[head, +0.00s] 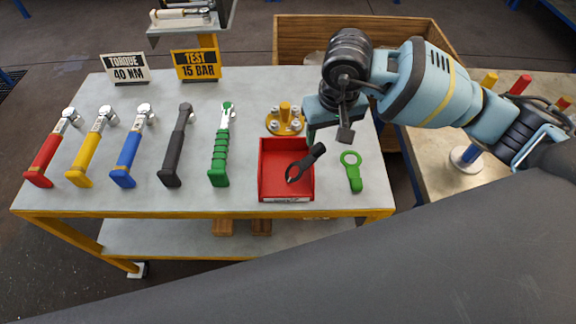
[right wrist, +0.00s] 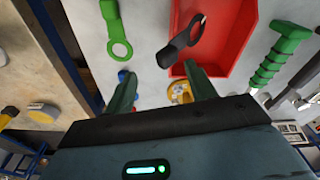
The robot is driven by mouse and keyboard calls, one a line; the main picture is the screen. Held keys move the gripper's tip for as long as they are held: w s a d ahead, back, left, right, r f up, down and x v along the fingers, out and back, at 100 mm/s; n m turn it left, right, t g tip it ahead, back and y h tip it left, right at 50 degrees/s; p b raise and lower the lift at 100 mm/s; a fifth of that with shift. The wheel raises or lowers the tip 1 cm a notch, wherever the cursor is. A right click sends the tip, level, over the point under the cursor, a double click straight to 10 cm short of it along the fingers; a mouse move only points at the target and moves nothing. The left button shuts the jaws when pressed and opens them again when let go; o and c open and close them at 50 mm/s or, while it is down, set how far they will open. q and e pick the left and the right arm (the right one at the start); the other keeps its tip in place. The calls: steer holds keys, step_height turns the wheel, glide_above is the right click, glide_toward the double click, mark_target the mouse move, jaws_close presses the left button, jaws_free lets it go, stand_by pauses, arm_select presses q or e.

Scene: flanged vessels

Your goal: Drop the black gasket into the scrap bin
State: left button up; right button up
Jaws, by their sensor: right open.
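The black gasket (head: 306,161), a ring with a thick tab, shows over the red scrap bin (head: 274,184). Its ring end is over the bin floor and its tab overlaps the bin's right wall. I cannot tell whether it rests on the rim or is above it. In the right wrist view the gasket (right wrist: 180,45) overlaps the edge of the bin (right wrist: 229,58), beyond my fingertips and apart from them. My right gripper (head: 328,135) is open and empty, just behind the bin's back right corner. My left gripper is not in view.
A green gasket (head: 351,170) lies on the table right of the bin. A yellow flange (head: 285,121) with bolts stands behind the bin. Several torque wrenches (head: 128,150) lie in a row at left. Two signs (head: 195,66) stand at the back.

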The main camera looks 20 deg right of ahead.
step_height(320, 180, up, 8)
steer(key=s, duration=0.1)
stand_by(0.4)
steer(key=shift+f, duration=0.15)
stand_by(0.4)
